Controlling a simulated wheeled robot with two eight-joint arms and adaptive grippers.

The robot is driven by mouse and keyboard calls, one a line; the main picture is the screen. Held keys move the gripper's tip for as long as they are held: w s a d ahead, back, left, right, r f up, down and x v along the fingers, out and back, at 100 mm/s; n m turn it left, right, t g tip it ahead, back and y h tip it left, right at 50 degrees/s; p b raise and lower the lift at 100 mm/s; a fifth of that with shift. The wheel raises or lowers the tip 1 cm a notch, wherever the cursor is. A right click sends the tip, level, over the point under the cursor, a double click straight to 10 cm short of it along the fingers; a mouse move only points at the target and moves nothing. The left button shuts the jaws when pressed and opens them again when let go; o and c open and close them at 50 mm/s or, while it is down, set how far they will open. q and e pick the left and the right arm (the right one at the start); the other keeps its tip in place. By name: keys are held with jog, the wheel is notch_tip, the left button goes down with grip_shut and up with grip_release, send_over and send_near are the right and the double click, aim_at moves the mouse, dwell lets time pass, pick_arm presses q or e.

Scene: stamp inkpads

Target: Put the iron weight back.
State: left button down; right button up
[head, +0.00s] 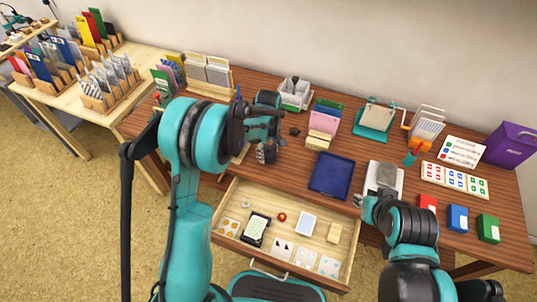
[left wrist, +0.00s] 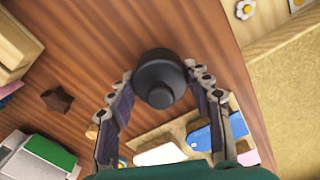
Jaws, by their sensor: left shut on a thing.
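The iron weight (left wrist: 158,78) is a dark, round, knobbed piece between the fingers of my left gripper (left wrist: 163,88) in the left wrist view. The fingers are shut on it from both sides. In the head view my left gripper (head: 265,138) is over the left-middle of the brown table, behind the open drawer. A dark grey shape at its lower end looks like the weight (head: 266,153). I cannot tell whether the weight touches the table. My right gripper (head: 364,203) is by the front of a pale plate with a grey block (head: 386,178); its fingers are too small to read.
The open drawer (head: 228,190) holds tiles, a dark-framed pad and a small red item. A blue tray (head: 332,175) lies right of my left gripper. A brown star-shaped piece (left wrist: 57,100) lies nearby. Red, blue and green boxes (head: 457,218) stand at the right.

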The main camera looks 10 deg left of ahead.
pick_arm(q)
jog(key=shift+f, duration=0.2)
jog(key=shift+f, duration=0.15)
jog(key=c, duration=0.7)
grip_release()
